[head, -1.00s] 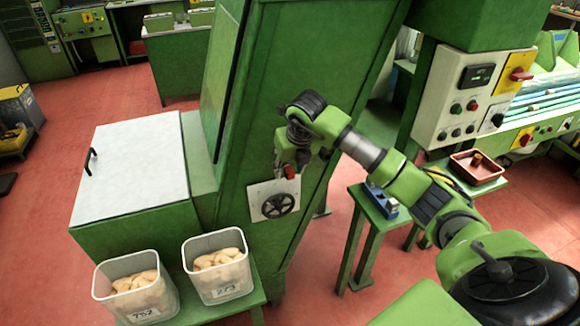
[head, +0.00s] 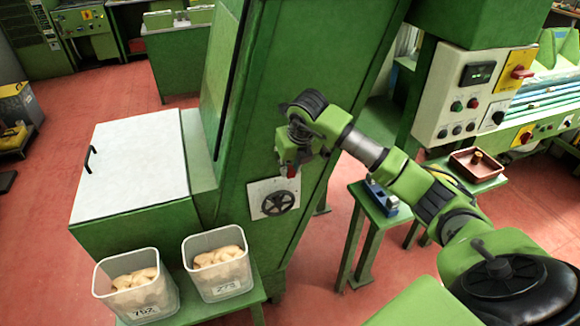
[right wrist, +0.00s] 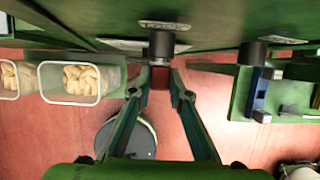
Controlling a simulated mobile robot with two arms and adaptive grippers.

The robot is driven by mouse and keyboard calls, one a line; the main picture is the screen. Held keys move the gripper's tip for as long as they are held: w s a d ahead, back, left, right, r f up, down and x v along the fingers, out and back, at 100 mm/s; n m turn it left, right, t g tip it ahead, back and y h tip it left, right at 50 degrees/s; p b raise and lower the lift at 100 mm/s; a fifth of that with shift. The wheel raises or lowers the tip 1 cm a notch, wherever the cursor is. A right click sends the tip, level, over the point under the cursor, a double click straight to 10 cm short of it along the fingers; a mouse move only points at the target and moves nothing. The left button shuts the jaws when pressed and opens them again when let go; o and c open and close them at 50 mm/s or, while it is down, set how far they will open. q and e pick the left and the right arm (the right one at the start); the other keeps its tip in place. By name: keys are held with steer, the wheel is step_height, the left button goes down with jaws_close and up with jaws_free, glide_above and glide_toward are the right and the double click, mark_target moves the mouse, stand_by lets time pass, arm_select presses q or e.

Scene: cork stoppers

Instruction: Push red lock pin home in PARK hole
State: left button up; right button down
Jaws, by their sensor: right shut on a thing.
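The red lock pin (head: 289,170) shows as a small red piece at my right gripper (head: 290,163), just above the white plate (head: 260,193) on the green machine. In the right wrist view, my right gripper (right wrist: 161,80) is shut on the red pin (right wrist: 160,76), between its fingertips. A dark round collar (right wrist: 162,45) lies straight ahead of the pin, against the green panel. The pin's front end and the hole are hidden, so I cannot tell how deep it sits. My left gripper is not in view.
A black handwheel (head: 278,202) sits on the white plate, close below the gripper. Two clear bins (head: 217,265) of corks stand at lower left. A small green table with a blue device (head: 381,197) stands to the right. A second dark collar (right wrist: 253,53) shows in the wrist view.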

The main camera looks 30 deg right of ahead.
steer(key=shift+s+a, duration=0.1)
steer(key=shift+s, duration=0.3)
steer(key=shift+s+a, duration=0.2)
steer(key=shift+s, duration=0.6)
steer(key=shift+s+a, duration=0.2)
steer(key=shift+s, duration=0.55)
steer(key=shift+s+a, duration=0.2)
steer(key=shift+s, duration=0.6)
steer(key=shift+s+b, duration=0.1)
steer(key=shift+b, duration=0.2)
steer(key=shift+s+a+b, duration=0.25)
steer(key=shift+s, duration=0.7)
steer(key=shift+s+a+b, duration=0.2)
steer(key=shift+s+b, duration=0.05)
steer(key=shift+s, duration=0.7)
